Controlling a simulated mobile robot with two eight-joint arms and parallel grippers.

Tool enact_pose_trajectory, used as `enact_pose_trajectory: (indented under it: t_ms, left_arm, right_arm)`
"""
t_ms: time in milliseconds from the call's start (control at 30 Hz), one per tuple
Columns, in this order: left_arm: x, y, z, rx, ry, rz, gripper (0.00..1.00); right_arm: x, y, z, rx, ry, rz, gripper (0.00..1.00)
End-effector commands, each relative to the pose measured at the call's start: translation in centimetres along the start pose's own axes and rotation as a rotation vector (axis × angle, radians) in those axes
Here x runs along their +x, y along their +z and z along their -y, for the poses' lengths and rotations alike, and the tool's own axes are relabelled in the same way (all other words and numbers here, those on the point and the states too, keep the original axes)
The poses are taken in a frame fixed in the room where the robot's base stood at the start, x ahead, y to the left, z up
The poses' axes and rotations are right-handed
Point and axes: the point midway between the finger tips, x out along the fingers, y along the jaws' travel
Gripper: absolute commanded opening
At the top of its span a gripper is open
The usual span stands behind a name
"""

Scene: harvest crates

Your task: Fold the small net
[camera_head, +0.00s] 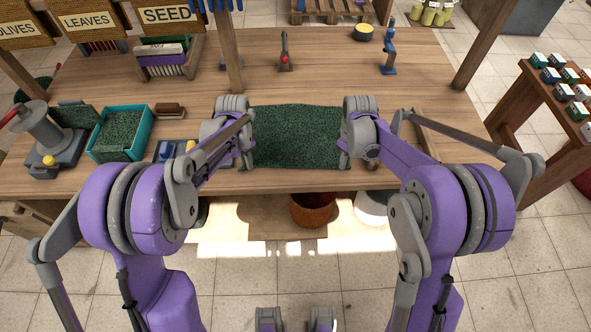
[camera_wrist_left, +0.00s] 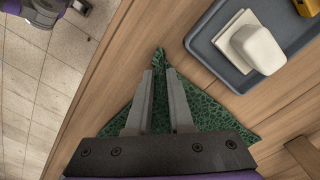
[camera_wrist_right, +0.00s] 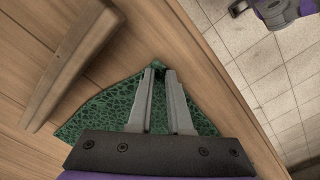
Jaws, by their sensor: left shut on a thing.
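The small net (camera_head: 297,137) is a dark green meshed sheet, spread out on the wooden table between my two grippers. My left gripper (camera_head: 243,162) is at its near left corner. In the left wrist view the net (camera_wrist_left: 215,122) has its corner pinched between the fingertips (camera_wrist_left: 159,72). My right gripper (camera_head: 346,162) is at the near right corner. In the right wrist view its fingertips (camera_wrist_right: 160,70) are close together, with the bunched corner of the net (camera_wrist_right: 95,115) between them. My wrists hide parts of the net's side edges in the head view.
A teal crate (camera_head: 148,135) with dark green contents stands left, beside a grey device (camera_head: 47,135).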

Motion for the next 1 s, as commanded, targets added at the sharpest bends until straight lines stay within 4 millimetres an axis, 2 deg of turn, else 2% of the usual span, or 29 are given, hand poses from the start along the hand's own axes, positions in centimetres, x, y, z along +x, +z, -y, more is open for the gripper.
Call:
enact_pose_trajectory:
  t_ms: [33, 133, 767, 1000]
  left_arm:
    - [0.1, 0.0, 0.0, 0.0, 0.0, 0.001, 0.09]
    - [0.1, 0.0, 0.0, 0.0, 0.0, 0.001, 0.0]
    - [0.0, 0.0, 0.1, -0.001, -0.001, 0.001, 0.0]
    - [-2.0, -0.5, 0.6, -0.001, -0.009, -0.007, 0.0]
  right_arm:
    - [0.1, 0.0, 0.0, 0.0, 0.0, 0.001, 0.09]
    - [0.1, 0.0, 0.0, 0.0, 0.0, 0.001, 0.0]
    - [-0.1, 0.0, -0.1, 0.001, 0.002, 0.001, 0.0]
    - [-2.0, -0.5, -0.6, 0.001, 0.01, -0.007, 0.0]
